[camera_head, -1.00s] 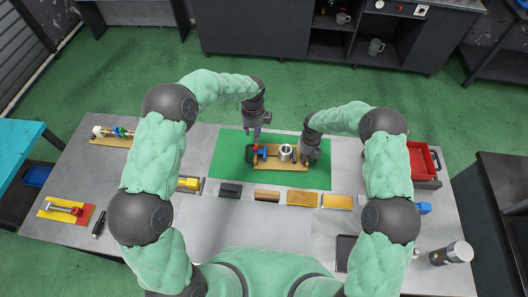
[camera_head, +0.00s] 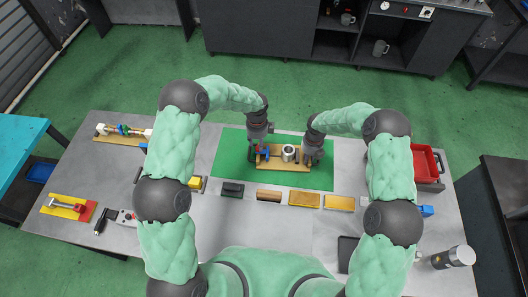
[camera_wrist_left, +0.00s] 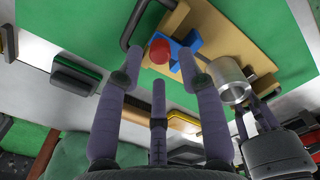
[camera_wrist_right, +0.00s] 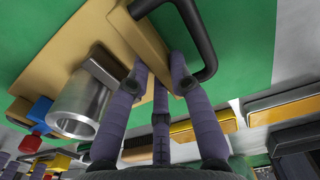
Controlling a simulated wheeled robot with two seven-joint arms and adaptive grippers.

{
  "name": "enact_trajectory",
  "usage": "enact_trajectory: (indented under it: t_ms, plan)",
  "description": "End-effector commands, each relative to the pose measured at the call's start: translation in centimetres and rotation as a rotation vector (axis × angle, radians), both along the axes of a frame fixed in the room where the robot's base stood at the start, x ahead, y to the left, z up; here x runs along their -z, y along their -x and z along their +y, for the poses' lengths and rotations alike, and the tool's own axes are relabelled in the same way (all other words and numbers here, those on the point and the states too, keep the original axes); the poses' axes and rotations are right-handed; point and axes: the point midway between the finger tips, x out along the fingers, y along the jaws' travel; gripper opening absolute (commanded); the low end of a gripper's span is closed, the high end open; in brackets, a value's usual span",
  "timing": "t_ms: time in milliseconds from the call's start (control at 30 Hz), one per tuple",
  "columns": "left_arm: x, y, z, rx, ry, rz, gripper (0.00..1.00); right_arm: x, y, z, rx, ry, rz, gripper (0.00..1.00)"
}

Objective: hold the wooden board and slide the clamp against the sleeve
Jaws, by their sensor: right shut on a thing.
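The wooden board (camera_head: 272,164) lies on the green mat (camera_head: 231,150), with a dark handle at each end. The blue clamp (camera_wrist_left: 187,46) with a red knob (camera_wrist_left: 160,51) is left of the sleeve, with a gap between. My left gripper (camera_head: 260,145) is over the clamp; its fingers are spread, the knob between their tips in the left wrist view. My right gripper (camera_head: 312,160) is shut on the board's right end beside the black handle (camera_wrist_right: 205,45).
Several blocks (camera_head: 303,199) lie in a row in front of the mat. A red bin (camera_head: 425,162) stands at the right and a metal cylinder (camera_head: 460,255) at the front right. Another board with parts (camera_head: 122,131) lies at the back left. The mat left of the board is clear.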

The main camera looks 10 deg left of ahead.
Motion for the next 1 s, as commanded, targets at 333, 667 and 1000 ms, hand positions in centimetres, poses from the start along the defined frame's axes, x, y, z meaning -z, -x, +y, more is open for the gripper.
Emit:
enact_trajectory:
  t_ms: [333, 667, 1000]
  plan:
    - [2.8, 0.0, 0.0, 0.0, 0.0, -0.001, 0.38, -0.1, -0.1, 0.0, 0.0, 0.0, -0.002, 0.0]
    - [3.0, -0.1, 0.0, 0.0, 0.0, -0.001, 0.38, -0.1, -0.1, 0.0, 0.0, 0.0, -0.002, 0.0]
    - [3.0, 0.0, 0.0, 0.001, 0.0, -0.001, 0.0, -0.1, -0.1, 0.0, 0.0, 0.0, -0.002, 0.0]
